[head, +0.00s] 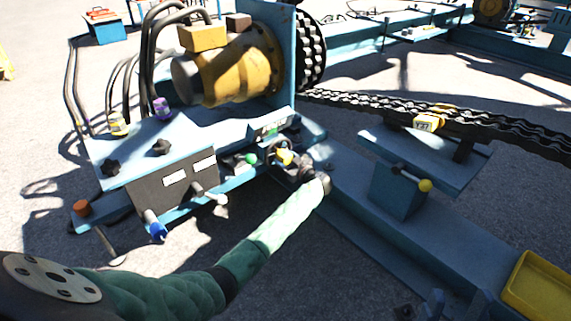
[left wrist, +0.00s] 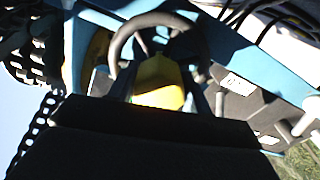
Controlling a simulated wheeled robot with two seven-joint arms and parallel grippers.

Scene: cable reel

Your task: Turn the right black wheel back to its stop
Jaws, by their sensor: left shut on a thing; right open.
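Two black star-shaped wheels sit on the sloped top of the blue control box; the right one (head: 162,147) stands apart from my grippers, and the left one (head: 111,167) is nearer the box's corner. My left gripper (head: 291,162) is right of the box, shut on a yellow piece (head: 284,156) by a dark ring-shaped guard. In the left wrist view the yellow piece (left wrist: 158,82) is between the fingers, with the curved dark ring (left wrist: 150,20) behind it. The fingertips' exact contact is partly hidden. My right gripper is not in view.
A yellow motor (head: 225,70) with thick black hoses rises behind the box. Levers with blue, grey and green ends project from its front. A heavy chain (head: 370,103) runs rightward. A yellow-knobbed lever (head: 425,185) and a yellow tray (head: 540,287) are at right.

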